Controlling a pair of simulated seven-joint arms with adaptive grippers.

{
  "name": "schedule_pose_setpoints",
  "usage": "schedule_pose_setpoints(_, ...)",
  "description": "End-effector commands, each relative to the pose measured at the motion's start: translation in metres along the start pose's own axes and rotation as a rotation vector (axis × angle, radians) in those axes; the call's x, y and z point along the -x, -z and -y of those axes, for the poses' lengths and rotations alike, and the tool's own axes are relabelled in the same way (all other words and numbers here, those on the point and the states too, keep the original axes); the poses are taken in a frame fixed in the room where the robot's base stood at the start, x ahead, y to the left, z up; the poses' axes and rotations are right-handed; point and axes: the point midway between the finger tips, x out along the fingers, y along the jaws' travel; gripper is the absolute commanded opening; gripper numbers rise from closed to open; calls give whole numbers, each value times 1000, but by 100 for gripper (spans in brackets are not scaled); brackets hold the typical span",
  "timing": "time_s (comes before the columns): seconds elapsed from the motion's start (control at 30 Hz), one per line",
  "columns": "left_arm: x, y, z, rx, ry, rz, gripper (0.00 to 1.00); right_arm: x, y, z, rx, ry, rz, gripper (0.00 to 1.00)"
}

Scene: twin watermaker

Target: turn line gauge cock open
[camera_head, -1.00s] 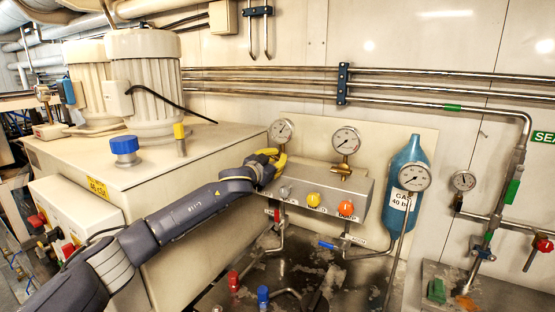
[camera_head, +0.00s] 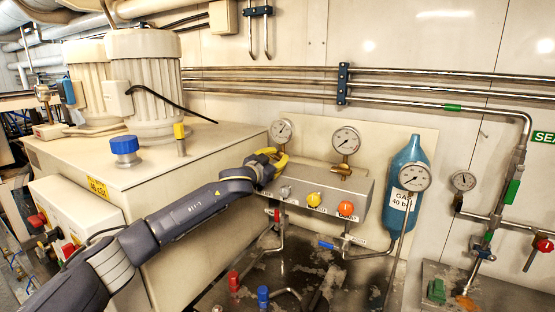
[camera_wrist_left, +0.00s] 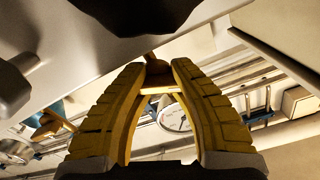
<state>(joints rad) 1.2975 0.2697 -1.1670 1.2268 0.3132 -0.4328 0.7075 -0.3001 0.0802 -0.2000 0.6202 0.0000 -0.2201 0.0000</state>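The silver manifold block (camera_head: 350,197) stands in the middle of the head view, with knobs along its front. The left gauge (camera_head: 282,131) rises behind its left end and also shows in the left wrist view (camera_wrist_left: 173,118). The cock under that gauge shows in the wrist view as a small brownish brass piece (camera_wrist_left: 155,68). My left gripper (camera_head: 276,160) reaches over the block's left end. Its yellow fingers converge on the brass piece, one on each side, and appear shut on it. In the head view the fingers hide the cock. The cock's handle angle is unclear. My right gripper is out of view.
A second gauge (camera_head: 346,140) with a brass cock (camera_head: 342,169) stands to the right on the block. A blue cylinder (camera_head: 406,170) and its gauge (camera_head: 414,177) stand further right. Yellow (camera_head: 314,199) and orange (camera_head: 346,208) knobs stick out in front. Pipes run along the wall.

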Motion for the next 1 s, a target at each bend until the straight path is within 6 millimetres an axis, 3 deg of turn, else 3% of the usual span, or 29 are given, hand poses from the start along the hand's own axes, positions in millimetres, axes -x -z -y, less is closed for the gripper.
schedule_pose_setpoints(0.03, 0, 11, -1, 1, -4, -16, 49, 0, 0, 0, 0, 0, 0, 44)
schedule_pose_setpoints(0.27, 0, 11, -2, 1, -5, -17, 53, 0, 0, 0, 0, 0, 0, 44)
schedule_pose_setpoints(0.3, 0, 11, -2, 1, -5, -17, 57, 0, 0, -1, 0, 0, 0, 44)
schedule_pose_setpoints(0.37, 1, 10, -2, 2, -6, -16, 80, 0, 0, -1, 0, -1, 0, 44)
schedule_pose_setpoints(0.57, 14, 4, -2, 2, -5, -8, 80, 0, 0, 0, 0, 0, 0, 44)
schedule_pose_setpoints(1.0, 78, -1, 1, 2, -1, -2, 80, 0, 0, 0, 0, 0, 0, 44)
